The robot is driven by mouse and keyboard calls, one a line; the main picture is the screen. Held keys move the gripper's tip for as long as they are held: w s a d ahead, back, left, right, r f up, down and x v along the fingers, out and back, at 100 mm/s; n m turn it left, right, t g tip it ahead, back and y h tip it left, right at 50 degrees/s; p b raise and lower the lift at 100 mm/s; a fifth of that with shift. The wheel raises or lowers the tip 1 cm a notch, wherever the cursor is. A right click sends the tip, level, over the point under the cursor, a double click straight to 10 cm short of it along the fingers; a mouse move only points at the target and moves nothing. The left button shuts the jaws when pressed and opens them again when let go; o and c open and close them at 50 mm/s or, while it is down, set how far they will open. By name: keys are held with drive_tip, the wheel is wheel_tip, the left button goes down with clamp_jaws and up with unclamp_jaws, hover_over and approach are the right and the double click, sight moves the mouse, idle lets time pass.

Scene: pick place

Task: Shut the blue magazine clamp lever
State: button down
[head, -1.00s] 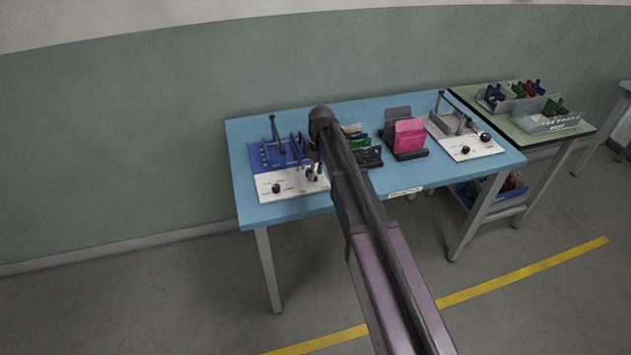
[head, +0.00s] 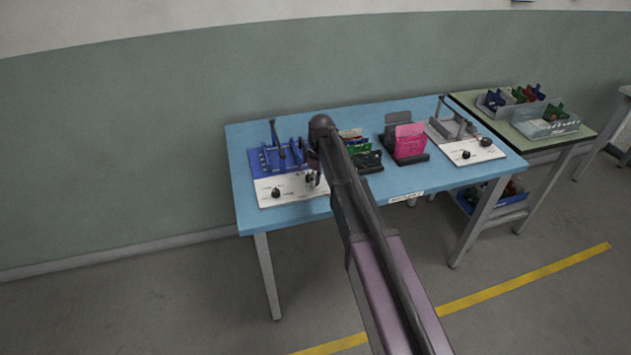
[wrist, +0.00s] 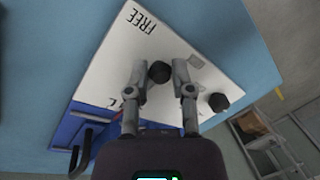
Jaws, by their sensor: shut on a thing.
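The blue magazine fixture (head: 262,160) stands at the left of the blue table, with a white panel (head: 290,196) at its front. In the wrist view the panel (wrist: 120,62) bears the word FREE near one corner. My gripper (wrist: 160,74) is low over the panel, its fingers closed about a black knob (wrist: 159,72), which I take as the end of the clamp lever. The lever's arm is hidden. A second black knob (wrist: 219,102) stands apart, to the right of the fingers. My gripper (head: 313,181) is partly hidden by my arm in the head view.
An upright dark post (head: 275,133) rises from the blue fixture. A holder with a pink piece (head: 410,140) and a grey fixture (head: 452,128) stand to the right on the table (head: 360,205). A green-topped side table (head: 575,137) carries bins.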

sight(302, 191)
drive_tip(key=shift+s, duration=0.1)
drive_tip(key=m, duration=0.1)
drive_tip(key=a+m, duration=0.1)
drive_tip(key=m, duration=0.2)
drive_tip(key=shift+s+a+y, duration=0.25)
drive_tip(key=shift+a+y, duration=0.05)
drive_tip(key=shift+w+a+m+t, duration=0.1)
drive_tip(key=shift+a+m+t, duration=0.3)
drive_tip(key=shift+m, duration=0.85)
drive_tip(key=shift+a+m+t, duration=0.2)
drive_tip(key=shift+a+m, duration=0.4)
drive_tip(key=shift+m, duration=0.65)
drive_tip(key=c, duration=0.5)
unclamp_jaws()
drive_tip(key=shift+d, duration=0.1)
